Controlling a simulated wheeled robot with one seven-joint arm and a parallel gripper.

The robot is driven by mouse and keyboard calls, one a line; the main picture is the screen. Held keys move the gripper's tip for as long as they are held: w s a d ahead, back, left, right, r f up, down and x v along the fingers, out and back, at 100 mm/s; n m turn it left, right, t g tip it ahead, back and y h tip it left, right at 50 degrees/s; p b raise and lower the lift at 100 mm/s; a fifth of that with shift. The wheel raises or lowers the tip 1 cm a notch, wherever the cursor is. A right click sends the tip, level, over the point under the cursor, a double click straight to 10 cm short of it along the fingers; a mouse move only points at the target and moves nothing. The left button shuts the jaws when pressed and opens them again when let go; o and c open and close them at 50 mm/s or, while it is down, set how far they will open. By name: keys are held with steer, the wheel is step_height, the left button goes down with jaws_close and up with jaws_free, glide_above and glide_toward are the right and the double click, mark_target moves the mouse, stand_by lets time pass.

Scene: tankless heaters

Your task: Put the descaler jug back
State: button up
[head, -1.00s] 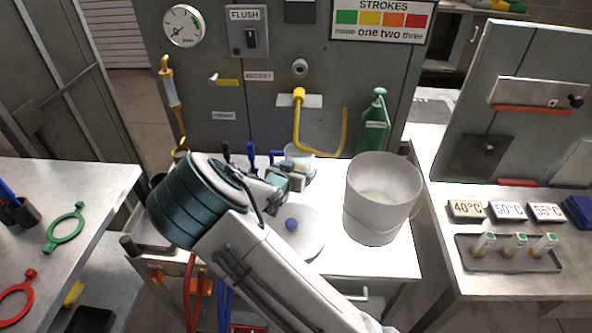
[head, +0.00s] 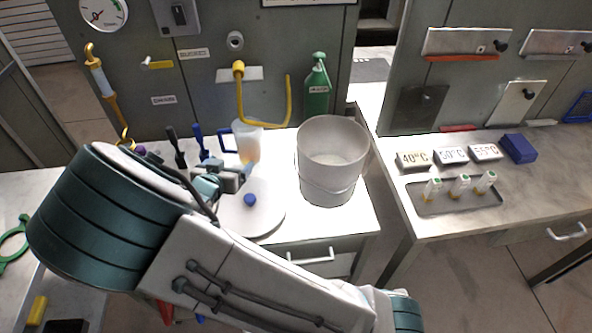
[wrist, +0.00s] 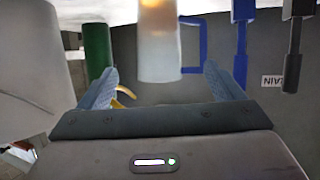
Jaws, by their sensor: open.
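A translucent jug (head: 247,144) with a blue handle on its left and some amber liquid low inside stands on the white worktop near the back panel. In the wrist view, which is upside down, the jug (wrist: 160,45) is ahead of my gripper (wrist: 165,80), lined up between the two fingers and just beyond their tips. My gripper (head: 226,178) is open and empty, in front of the jug in the head view. A green bottle with a label (head: 317,88) stands at the back right of the worktop; I cannot read its label.
A large whitish bucket (head: 330,165) stands right of the jug. A round pale lid (head: 255,215) with a blue knob lies in front. Dark and blue-handled tools (head: 199,142) are left of the jug. A yellow hose (head: 262,122) hangs on the panel behind.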

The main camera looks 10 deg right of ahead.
steer(key=s+d+r+n+g+y, duration=0.1)
steer(key=s+d+r+g, duration=0.4)
steer(key=s+d, duration=0.6)
steer(key=s+d+r+n+g+y, duration=0.2)
steer(key=s+d+r+g+y, duration=0.1)
steer(key=s+d+r, duration=0.5)
steer(key=s+d+g, duration=0.1)
steer(key=s+d, duration=0.2)
steer(key=shift+s+d+r+n+g+y, duration=0.3)
steer(key=shift+s+g+y, duration=0.1)
